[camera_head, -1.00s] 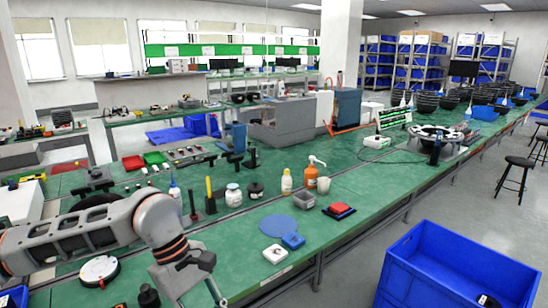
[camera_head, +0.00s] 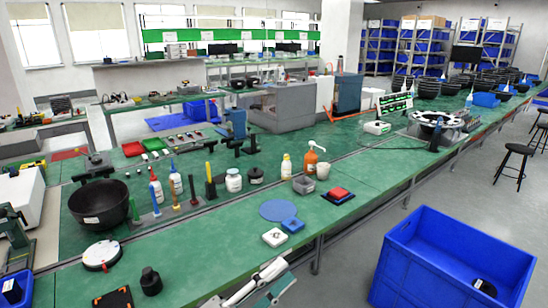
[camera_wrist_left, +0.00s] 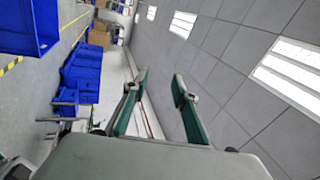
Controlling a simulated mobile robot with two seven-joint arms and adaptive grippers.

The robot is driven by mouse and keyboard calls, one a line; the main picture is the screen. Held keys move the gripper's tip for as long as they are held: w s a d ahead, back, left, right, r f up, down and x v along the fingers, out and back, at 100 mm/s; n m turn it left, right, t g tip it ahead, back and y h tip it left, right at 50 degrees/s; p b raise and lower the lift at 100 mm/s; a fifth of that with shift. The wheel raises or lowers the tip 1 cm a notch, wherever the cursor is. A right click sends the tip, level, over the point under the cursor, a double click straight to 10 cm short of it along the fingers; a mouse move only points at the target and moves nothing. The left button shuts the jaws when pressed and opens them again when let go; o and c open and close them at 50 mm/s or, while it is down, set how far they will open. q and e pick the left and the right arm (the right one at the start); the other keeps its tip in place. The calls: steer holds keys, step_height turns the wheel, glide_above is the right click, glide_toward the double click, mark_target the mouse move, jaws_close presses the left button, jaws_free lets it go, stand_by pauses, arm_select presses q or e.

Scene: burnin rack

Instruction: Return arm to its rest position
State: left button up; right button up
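My left gripper (camera_head: 286,271) shows at the bottom edge of the head view, in front of the green bench's (camera_head: 345,205) near edge. Only its fingers and a bit of its body are in the picture; the rest of the left arm is cut off below. In the left wrist view, the two fingers of the left gripper (camera_wrist_left: 160,82) stand apart with nothing between them. That view looks at ceiling panels and lights, tilted sideways. My right gripper is in neither view.
A blue crate (camera_head: 440,222) stands on the floor to the right of the gripper. Floor between bench and crate is clear.

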arm_select(q)
steer(key=w+a+f+n+t+y, duration=0.2)
steer(key=a+f+n+t+y, duration=0.1)
steer(key=a+f+n+y, duration=0.55)
steer(key=s+a+f+n+g+y, duration=0.1)
steer(key=s+a+f+n, duration=0.3)
steer(key=f, duration=0.4)
steer(key=s+a+f+n+g+y, duration=0.2)
steer(key=s+a+f+n+y, duration=0.1)
steer(key=f, duration=0.6)
steer(key=s+a+f+n+g+y, duration=0.2)
steer(key=s+a+f+n+y, duration=0.1)
steer(key=s+a+f+n, duration=0.2)
step_height(320, 180, down, 4)
steer(key=s+n, duration=0.2)
steer(key=s, duration=0.1)
steer(key=shift+a+n, duration=0.25)
steer(key=shift+n, duration=0.1)
